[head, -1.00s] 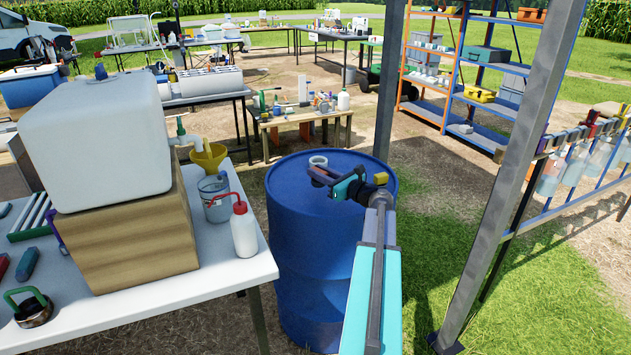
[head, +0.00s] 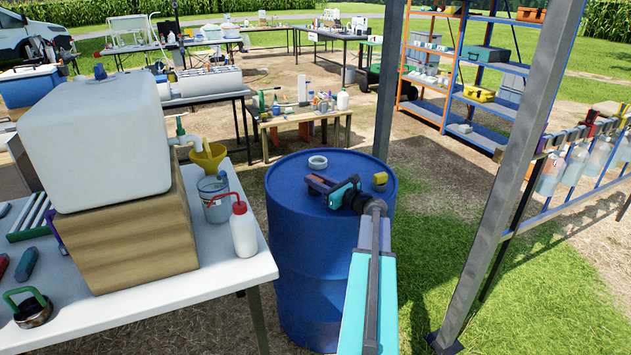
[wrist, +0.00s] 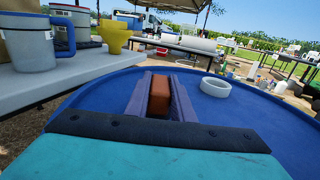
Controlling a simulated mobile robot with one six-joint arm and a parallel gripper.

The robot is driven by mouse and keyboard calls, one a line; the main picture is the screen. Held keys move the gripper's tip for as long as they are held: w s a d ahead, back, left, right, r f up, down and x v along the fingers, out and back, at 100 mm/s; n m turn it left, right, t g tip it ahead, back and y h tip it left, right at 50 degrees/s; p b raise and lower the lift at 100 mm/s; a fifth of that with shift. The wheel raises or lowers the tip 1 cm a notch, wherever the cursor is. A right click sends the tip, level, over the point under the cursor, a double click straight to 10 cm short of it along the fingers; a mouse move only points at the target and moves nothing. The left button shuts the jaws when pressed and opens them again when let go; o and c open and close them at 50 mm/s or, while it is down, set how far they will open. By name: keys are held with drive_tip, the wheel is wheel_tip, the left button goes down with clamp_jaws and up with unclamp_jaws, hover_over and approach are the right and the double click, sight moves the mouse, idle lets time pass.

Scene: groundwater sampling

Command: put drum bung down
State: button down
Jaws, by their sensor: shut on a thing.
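My gripper (head: 311,182) is low over the top of the blue drum (head: 312,265), reaching in from the right. In the wrist view, the fingers of my gripper (wrist: 160,77) are shut on an orange-brown block-like piece (wrist: 159,97), which I take to be the drum bung. The piece sits between the two purple-grey fingers, just above or at the blue drum top (wrist: 255,128). I cannot tell whether it touches the drum. In the head view the fingers mostly hide it.
A white ring (head: 318,162) lies on the drum top, beyond my fingers. A yellow piece (head: 380,179) stands near the drum's right rim. The white table (head: 170,297) at left holds a wash bottle (head: 244,234), a jug (head: 212,201) and a yellow funnel (head: 208,158). A grey post (head: 512,175) stands right.

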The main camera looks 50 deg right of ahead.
drive_tip(key=shift+f, duration=0.15)
drive_tip(key=c, duration=1.5)
unclamp_jaws()
drive_tip(key=shift+c, duration=0.2)
drive_tip(key=shift+s, duration=0.15)
drive_tip(key=s, duration=1.1)
drive_tip(key=shift+s+b, duration=0.3)
drive_tip(key=shift+s, duration=0.1)
drive_tip(key=shift+d+r, duration=0.1)
drive_tip(key=shift+r, duration=0.1)
